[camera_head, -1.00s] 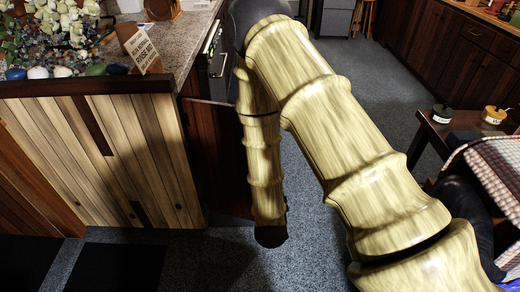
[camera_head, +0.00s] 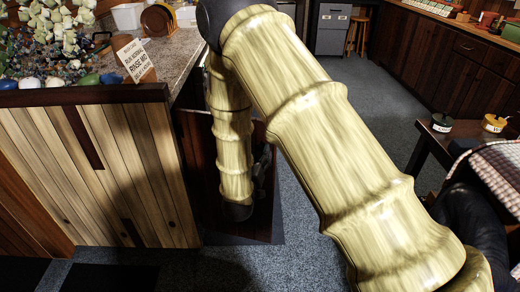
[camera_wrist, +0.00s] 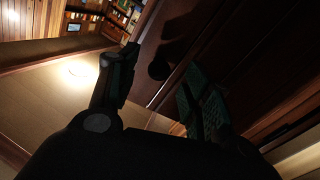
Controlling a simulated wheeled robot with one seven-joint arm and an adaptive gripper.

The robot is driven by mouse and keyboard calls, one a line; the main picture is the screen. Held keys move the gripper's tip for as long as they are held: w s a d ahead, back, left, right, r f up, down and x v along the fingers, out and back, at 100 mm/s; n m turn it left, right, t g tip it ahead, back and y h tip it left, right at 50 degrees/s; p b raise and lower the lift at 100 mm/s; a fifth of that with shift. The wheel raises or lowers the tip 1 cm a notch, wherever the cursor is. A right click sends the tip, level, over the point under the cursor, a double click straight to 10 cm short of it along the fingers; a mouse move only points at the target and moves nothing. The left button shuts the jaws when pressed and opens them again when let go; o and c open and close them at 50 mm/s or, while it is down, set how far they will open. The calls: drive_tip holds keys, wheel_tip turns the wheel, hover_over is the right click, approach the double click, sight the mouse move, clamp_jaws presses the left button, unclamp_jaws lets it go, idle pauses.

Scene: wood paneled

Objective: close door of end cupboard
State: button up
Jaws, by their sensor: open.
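The dark brown cupboard door (camera_head: 194,145) stands open at the right end of the counter in the head view, sticking out toward the right. My forearm hides its middle. My gripper (camera_head: 258,178) is low beside the door's outer part, mostly hidden behind my wrist. In the wrist view my gripper (camera_wrist: 158,82) has its two fingers spread apart, with nothing held between them. A dark wood panel (camera_wrist: 172,38), seemingly the door, lies just beyond the fingers, with a dark shadow on it. I cannot tell whether a finger touches it.
The counter's pale plank end panel (camera_head: 95,165) stands at left. A dark side table (camera_head: 432,150) and a checkered cloth (camera_head: 490,175) are at right. Grey carpet (camera_head: 375,120) is clear in between.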

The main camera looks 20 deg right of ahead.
sight(260, 150)
drive_tip(key=shift+x, duration=1.9)
drive_tip(key=shift+s, duration=0.1)
clamp_jaws()
